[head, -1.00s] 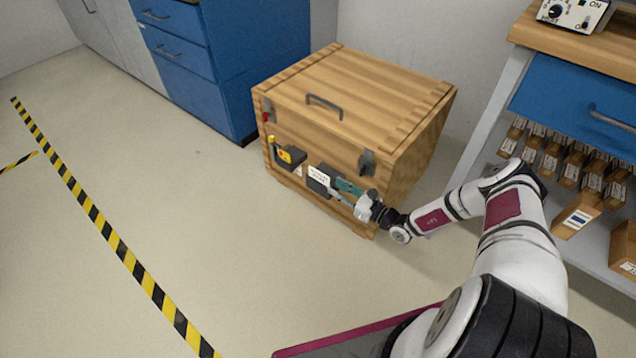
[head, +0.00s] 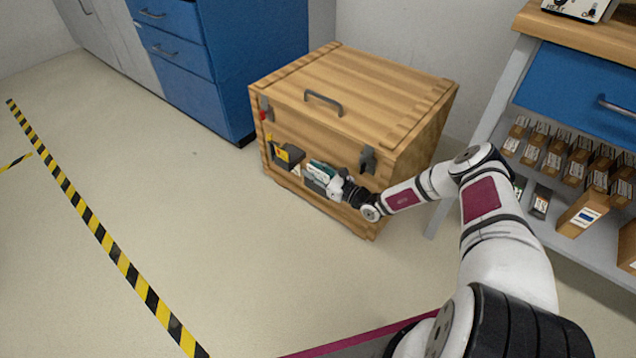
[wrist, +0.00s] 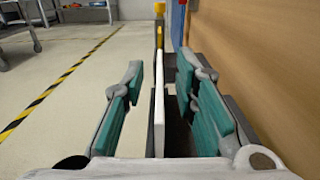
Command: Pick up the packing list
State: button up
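The packing list seems to be the thin white sheet (wrist: 159,118) standing upright in the wrist view, edge-on to the camera. It is at the dark pocket (wrist: 175,110) on the front of the wooden crate (head: 330,135). My gripper (wrist: 162,85) is open, its teal fingers on either side of the sheet and pocket. A clear gap shows between the left finger and the sheet. In the head view, my gripper (head: 318,175) covers much of the pocket from the right, low on the crate's front.
A second dark holder with a yellow item (head: 282,154) is on the crate's front, left of my gripper. A latch (head: 368,159) is above my wrist. Shelves with small boxes (head: 560,155) stand at right. Floor in front of the crate is clear.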

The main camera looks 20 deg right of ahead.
grip_shut()
